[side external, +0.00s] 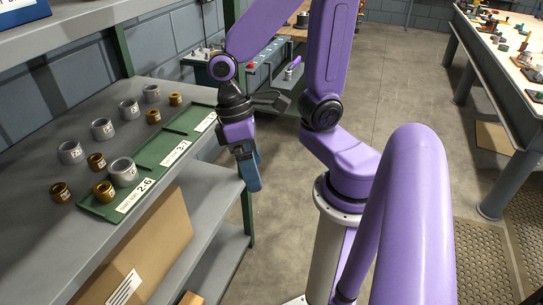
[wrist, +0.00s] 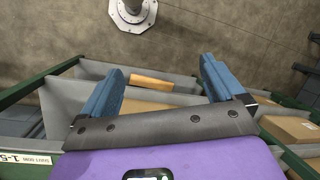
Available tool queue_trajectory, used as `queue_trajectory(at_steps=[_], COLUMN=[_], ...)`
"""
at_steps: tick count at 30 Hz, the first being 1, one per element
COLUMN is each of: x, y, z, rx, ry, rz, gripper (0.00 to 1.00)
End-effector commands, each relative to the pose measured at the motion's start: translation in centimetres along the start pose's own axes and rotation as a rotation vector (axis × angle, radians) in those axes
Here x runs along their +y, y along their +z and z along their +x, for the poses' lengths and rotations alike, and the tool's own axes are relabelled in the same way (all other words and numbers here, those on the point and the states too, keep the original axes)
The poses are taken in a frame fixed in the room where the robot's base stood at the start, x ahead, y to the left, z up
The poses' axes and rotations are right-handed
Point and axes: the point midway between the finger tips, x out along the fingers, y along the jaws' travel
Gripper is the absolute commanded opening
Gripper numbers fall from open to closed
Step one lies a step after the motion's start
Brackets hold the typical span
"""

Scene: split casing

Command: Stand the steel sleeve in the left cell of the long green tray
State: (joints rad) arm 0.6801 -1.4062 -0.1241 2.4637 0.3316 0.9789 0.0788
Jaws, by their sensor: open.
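The long green tray (side external: 150,186) lies along the shelf edge in the side external view, with white labels on its front. A large steel sleeve (side external: 123,180) stands upright at the tray's near, left end, in the cell above the label reading 2-6. A brass bushing (side external: 104,191) sits beside it at the same end. The cells farther along look empty. My gripper (side external: 252,187) hangs past the shelf edge, right of the tray and apart from it, pointing down. In the wrist view, its two blue fingers (wrist: 163,66) are spread with nothing between them.
Several steel sleeves (side external: 102,129) and brass bushings (side external: 96,161) stand on the grey shelf (side external: 40,235) behind the tray. A cardboard box (side external: 150,250) is on a lower level. A green post (side external: 247,212) stands close to my gripper. Open floor lies to the right.

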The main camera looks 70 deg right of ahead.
Motion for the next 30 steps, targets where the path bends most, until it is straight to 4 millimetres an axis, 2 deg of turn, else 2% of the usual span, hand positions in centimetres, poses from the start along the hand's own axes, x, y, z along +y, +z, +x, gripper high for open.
queue_trajectory(at_steps=[6,12,18,30], x=[0.2,0.0,-0.1,-0.1], y=[2.5,3.8,4.1,4.1], z=[-0.2,-0.6,-0.7,-0.7], rx=[0.085,0.145,0.168,0.167], ry=[0.155,0.245,0.276,0.275], rz=[-0.355,-0.584,-0.663,-0.661], gripper=[0.95,0.95,0.95,0.95])
